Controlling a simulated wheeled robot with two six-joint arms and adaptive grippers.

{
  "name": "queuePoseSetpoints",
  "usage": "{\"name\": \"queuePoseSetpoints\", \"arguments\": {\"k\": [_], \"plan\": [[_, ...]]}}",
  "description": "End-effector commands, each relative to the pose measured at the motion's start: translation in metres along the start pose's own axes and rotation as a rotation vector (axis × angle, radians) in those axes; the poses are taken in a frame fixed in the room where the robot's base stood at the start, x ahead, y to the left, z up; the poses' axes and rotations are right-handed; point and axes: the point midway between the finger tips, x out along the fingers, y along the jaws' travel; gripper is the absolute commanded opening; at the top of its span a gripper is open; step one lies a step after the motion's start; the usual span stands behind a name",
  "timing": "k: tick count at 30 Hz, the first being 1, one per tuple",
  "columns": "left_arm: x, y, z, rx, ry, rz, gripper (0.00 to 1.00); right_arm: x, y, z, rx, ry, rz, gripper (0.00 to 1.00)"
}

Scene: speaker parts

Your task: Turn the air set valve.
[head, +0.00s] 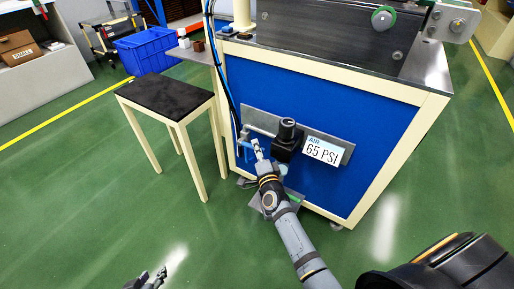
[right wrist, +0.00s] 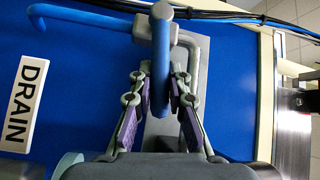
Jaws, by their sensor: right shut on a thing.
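The air set is on the blue panel of the workbench: a black regulator (head: 287,140) with a round knob, beside a white "AIR 65 PSI" sign (head: 322,151). A blue valve handle (head: 244,144) sits at the left end of its grey mounting plate. My right gripper (head: 257,150) is at this handle. In the right wrist view, its two fingers (right wrist: 160,95) are closed around the upright blue handle (right wrist: 160,60), one on each side. My left gripper (head: 151,277) is low at the bottom left edge, away from the valve, its fingertips apart and empty.
A white DRAIN sign (right wrist: 27,103) is on the panel in the right wrist view. Blue and black hoses (head: 217,70) run down the bench's left edge. A small black-topped table (head: 165,93) stands left of the bench. The green floor in front is clear.

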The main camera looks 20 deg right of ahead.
Motion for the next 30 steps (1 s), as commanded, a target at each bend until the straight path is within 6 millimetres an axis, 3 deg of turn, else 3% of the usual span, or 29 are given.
{"name": "queuePoseSetpoints", "arguments": {"k": [7, 8, 13, 23, 26, 30], "plan": [[0.0, 0.0, 0.0, 0.0, 0.0, 0.0, 0.4, 0.0, 0.0, 0.0, 0.001, 0.0, -0.001, 0.0], [0.0, 0.0, 0.0, 0.0, 0.0, 0.0, 0.4, 0.0, 0.0, 0.0, 0.001, 0.0, -0.001, 0.19], [0.0, 0.0, 0.0, 0.0, 0.001, 0.0, 0.4, 0.0, 0.0, 0.0, 0.001, 0.0, -0.001, 0.4], [0.0, 0.0, -0.001, -0.001, 0.002, 0.0, 0.4, -0.004, 0.001, 0.0, 0.001, 0.0, 0.001, 0.4], [0.0, 0.0, -0.001, -0.001, 0.002, 0.0, 0.4, -0.019, 0.002, 0.001, 0.001, 0.0, 0.003, 0.4], [0.0, 0.0, -0.001, 0.0, 0.002, 0.0, 0.4, -0.053, 0.002, 0.001, 0.0, 0.0, 0.004, 0.4]]}}
